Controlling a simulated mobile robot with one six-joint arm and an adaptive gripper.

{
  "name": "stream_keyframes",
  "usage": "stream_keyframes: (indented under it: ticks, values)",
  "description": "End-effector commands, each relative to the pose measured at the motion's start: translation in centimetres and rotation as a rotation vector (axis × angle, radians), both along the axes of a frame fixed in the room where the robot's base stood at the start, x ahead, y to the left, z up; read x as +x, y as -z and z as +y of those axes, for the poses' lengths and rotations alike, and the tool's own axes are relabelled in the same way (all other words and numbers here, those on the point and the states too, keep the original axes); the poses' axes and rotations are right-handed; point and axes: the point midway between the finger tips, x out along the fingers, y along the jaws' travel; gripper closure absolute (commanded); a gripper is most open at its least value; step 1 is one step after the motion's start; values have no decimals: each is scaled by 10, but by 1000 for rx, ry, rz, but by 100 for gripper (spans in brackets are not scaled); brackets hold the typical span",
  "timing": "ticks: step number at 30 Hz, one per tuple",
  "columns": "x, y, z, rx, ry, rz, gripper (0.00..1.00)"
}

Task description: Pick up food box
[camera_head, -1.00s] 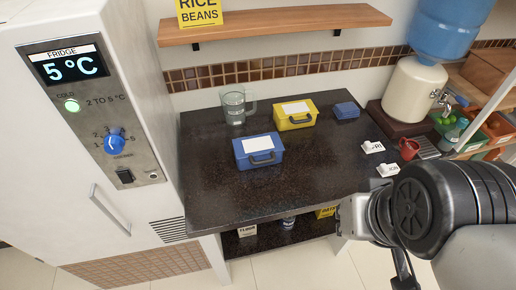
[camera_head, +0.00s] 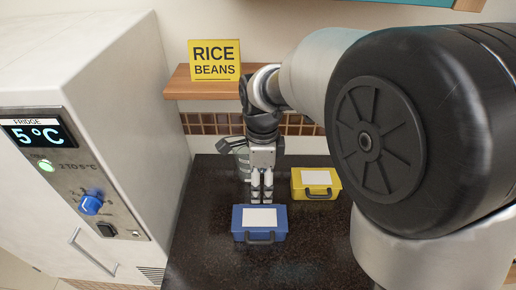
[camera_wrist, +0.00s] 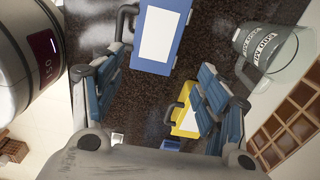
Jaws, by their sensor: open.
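A blue box (camera_head: 243,238) with a white label and dark handle stands on the dark counter. A yellow box (camera_head: 327,192) of the same kind stands behind it to the right. My gripper (camera_head: 261,200) points down just behind the blue box, its fingertips close to the box's back edge in the head view. In the wrist view my gripper (camera_wrist: 152,82) is open with blue-padded fingers spread wide and nothing between them. The blue box (camera_wrist: 152,58) shows at the top there, beyond the fingers. The yellow box (camera_wrist: 180,120) is partly hidden behind the right finger.
A clear glass jug (camera_wrist: 283,52) stands close to my gripper, and mostly behind it in the head view. A white fridge (camera_head: 90,100) borders the counter on the left. A shelf (camera_head: 190,91) with a "RICE BEANS" sign (camera_head: 214,61) hangs above the counter (camera_head: 195,200).

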Motion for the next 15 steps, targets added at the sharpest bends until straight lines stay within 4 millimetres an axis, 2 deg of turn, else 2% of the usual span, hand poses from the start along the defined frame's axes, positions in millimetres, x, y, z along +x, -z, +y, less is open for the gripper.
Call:
stream_keyframes:
  ticks: [5, 15]
  values:
    - [-1, 32, 0, -2, 9, 7, 18]
    - [-1, 104, 0, -2, 8, 5, 18]
